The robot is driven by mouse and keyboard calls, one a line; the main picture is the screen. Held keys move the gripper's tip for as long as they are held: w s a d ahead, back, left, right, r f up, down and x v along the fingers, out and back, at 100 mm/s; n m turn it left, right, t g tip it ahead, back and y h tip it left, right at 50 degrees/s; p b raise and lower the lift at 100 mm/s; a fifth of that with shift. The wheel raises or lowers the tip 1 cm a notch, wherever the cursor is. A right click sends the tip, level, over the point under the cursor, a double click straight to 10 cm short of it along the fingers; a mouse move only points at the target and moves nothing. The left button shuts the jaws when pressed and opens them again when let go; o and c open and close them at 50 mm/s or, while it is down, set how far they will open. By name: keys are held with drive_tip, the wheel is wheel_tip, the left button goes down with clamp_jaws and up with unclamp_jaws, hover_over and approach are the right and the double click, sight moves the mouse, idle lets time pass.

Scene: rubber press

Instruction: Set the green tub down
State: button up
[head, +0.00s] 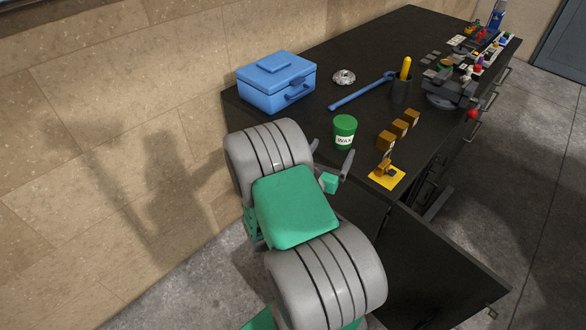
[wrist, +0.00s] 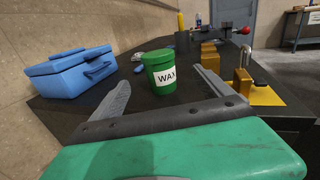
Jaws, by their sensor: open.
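The green tub (head: 344,132) with a white WAX label stands upright on the dark bench top, near its front end. It also shows in the wrist view (wrist: 160,75), ahead of my gripper (wrist: 162,97) and roughly between the two finger lines. My gripper (head: 331,158) is open, its grey fingers spread, with nothing held. In the head view its fingers are close to the tub on the near side. I cannot tell whether a finger touches the tub.
A blue toolbox (head: 277,82) stands left of the tub. A blue wrench (head: 361,91) and a dark cup (head: 401,89) lie behind. Several brown blocks (head: 386,140) and a yellow plate (head: 387,177) with a padlock-like piece are to the right. A cabinet door (head: 440,262) hangs open below.

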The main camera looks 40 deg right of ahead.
drive_tip(key=w+a+r+m+g+y, duration=0.1)
drive_tip(key=w+a+m+y, duration=0.1)
drive_tip(key=a+m+y, duration=0.65)
drive_tip(key=w+a+m+g+y, duration=0.1)
drive_tip(key=w+a+m+y, duration=0.15)
drive_tip(key=a+m, duration=1.05)
drive_tip(key=s+a+r+y, duration=0.2)
drive_tip(key=s+a, duration=0.1)
drive_tip(key=a, duration=0.4)
drive_tip(key=s+a+r+m+g+y, duration=0.1)
drive_tip(key=s+a+r+y, duration=0.1)
drive_tip(key=a, duration=0.6)
drive_tip(key=shift+s+a+r+y, duration=0.15)
drive_tip(key=shift+s+r+y, duration=0.1)
drive_tip(key=shift+s+y, duration=0.6)
